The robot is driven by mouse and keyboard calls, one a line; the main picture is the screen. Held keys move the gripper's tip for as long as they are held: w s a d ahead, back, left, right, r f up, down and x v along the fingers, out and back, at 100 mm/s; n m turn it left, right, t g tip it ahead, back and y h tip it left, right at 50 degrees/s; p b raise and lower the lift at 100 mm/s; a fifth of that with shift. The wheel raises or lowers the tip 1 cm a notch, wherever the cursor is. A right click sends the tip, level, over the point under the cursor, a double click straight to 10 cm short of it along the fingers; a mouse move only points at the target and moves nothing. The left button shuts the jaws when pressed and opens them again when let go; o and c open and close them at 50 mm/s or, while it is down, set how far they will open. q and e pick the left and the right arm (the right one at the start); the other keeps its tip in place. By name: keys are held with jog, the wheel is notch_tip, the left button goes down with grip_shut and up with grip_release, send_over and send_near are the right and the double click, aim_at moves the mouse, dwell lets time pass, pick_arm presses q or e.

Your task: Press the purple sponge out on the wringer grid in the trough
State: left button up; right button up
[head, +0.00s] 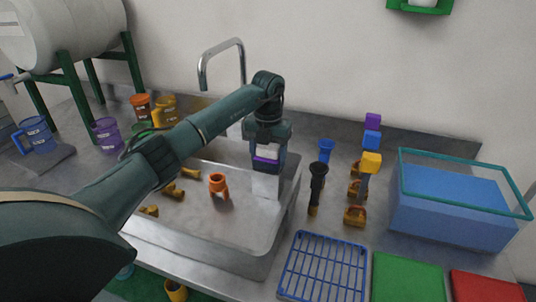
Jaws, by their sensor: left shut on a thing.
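My left gripper (267,156) is over the right part of the metal trough (240,231), pointing down. It is shut on a purple piece that I take to be the purple sponge (266,160); only a thin strip of it shows between the jaws. A pale grey block-like part (267,184) is directly below the strip, at the trough's right side. I cannot make out a wringer grid there or whether the sponge touches anything. Another purple block (372,119) stands at the back right. My right gripper is not in view.
To the right are a black-handled tool (317,183), a blue rack (324,266), a green board (407,279) and a blue bin (452,207).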

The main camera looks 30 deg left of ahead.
pick_arm(q)
jog(key=shift+f, duration=0.15)
jog(key=shift+f, duration=0.25)
dwell(0.3)
jog(key=shift+f, duration=0.1)
jog(key=shift+s, duration=0.1)
dwell(1.0)
notch_tip(320, 180, up, 7)
jog(key=p, duration=0.5)
jog(key=shift+p, duration=0.3)
dwell(0.5)
